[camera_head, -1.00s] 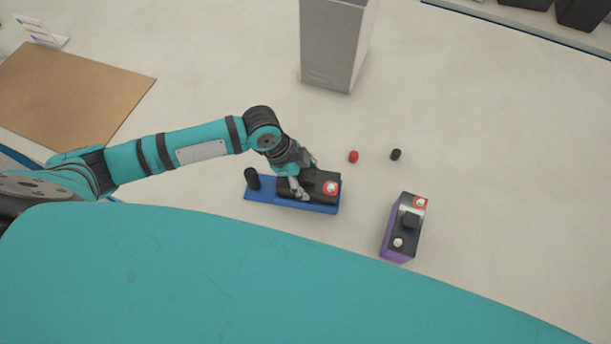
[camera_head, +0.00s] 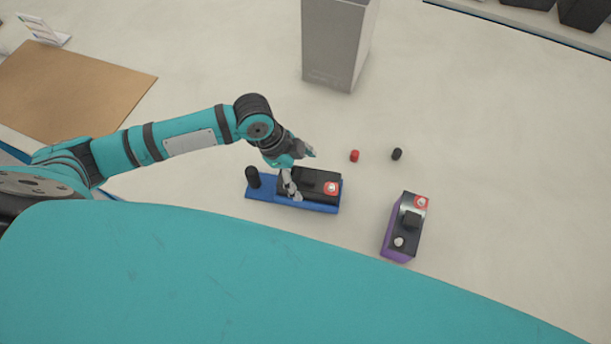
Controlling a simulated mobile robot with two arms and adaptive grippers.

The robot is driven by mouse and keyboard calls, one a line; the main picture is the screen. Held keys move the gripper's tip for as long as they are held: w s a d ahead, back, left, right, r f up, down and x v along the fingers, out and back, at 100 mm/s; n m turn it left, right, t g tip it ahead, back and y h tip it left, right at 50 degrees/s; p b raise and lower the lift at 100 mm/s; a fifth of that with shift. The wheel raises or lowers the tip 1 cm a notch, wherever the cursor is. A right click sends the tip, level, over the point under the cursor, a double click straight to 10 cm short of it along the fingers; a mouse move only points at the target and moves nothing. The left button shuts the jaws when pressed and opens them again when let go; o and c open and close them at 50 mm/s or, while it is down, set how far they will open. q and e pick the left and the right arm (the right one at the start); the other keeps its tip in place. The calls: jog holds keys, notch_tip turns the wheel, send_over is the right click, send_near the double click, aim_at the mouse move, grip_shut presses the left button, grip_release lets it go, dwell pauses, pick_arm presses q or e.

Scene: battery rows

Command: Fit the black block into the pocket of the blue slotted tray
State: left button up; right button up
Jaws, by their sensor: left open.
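The blue slotted tray (camera_head: 262,195) lies on the pale surface in the middle of the head view. The black block (camera_head: 316,191), with a red-ringed white terminal at its right end, sits on the right part of the tray and looks level. I cannot tell how deep it sits in the pocket, which it hides. My left gripper (camera_head: 302,174) is open over the block's left part, one finger on the near side and one on the far side. I cannot tell whether a finger touches the block. My right gripper is not in view.
A black cylinder (camera_head: 253,177) stands on the tray's left end. A purple-and-black block (camera_head: 404,228) stands to the right. A red cap (camera_head: 354,156) and a black cap (camera_head: 397,154) lie behind. A grey box (camera_head: 335,45) and a brown mat (camera_head: 70,90) are farther back.

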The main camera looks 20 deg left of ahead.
pick_arm(q)
jog(key=v, duration=0.8)
jog(key=shift+r, duration=0.35)
